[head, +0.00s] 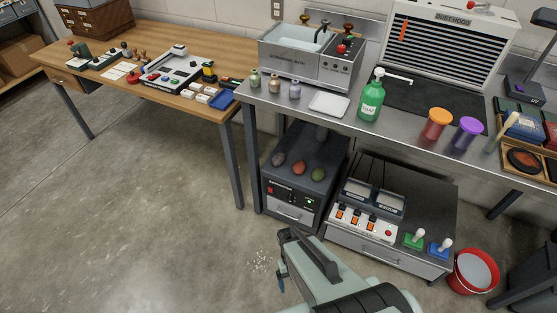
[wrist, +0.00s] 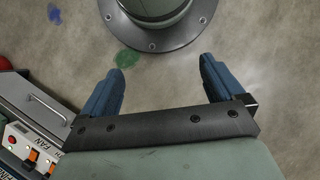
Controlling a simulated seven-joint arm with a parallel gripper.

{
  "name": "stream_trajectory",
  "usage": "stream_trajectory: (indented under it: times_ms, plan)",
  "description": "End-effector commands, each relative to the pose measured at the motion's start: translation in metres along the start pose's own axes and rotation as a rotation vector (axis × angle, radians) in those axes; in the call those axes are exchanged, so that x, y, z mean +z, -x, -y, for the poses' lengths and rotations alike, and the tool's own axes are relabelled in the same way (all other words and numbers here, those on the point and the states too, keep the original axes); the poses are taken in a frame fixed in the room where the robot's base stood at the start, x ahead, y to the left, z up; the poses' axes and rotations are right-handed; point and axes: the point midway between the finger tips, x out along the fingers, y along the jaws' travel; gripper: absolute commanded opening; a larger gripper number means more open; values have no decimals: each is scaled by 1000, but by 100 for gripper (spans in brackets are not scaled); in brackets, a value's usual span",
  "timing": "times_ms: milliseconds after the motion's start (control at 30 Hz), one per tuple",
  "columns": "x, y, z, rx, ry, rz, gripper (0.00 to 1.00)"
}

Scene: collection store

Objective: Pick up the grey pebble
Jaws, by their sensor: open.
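A dark grey pebble (head: 278,159) lies on top of a low black cabinet (head: 291,205) under the steel bench, in the head view. A red pebble (head: 299,167) and a green pebble (head: 318,174) lie in a row to its right. My gripper shows in the wrist view (wrist: 165,60) with its two blue fingers wide apart and nothing between them. The pebbles are not in the wrist view.
The steel bench (head: 412,125) overhangs the cabinet, and a bench leg (head: 250,160) stands at its left. A switch unit (head: 365,222) stands to the right on another low cabinet. A red bucket (head: 473,272) is at the far right. Open floor (head: 130,200) lies left.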

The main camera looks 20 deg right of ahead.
Motion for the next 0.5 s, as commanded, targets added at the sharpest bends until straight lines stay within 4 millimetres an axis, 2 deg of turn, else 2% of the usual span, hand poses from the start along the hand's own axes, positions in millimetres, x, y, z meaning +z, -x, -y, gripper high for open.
stream_trajectory:
  times_ms: [33,367,500]
  plan:
    - [-19,12,-3,-5,-10,-30,95]
    - [-138,92,-25,-24,-56,-196,95]
    - [-193,134,-39,-29,-74,-266,95]
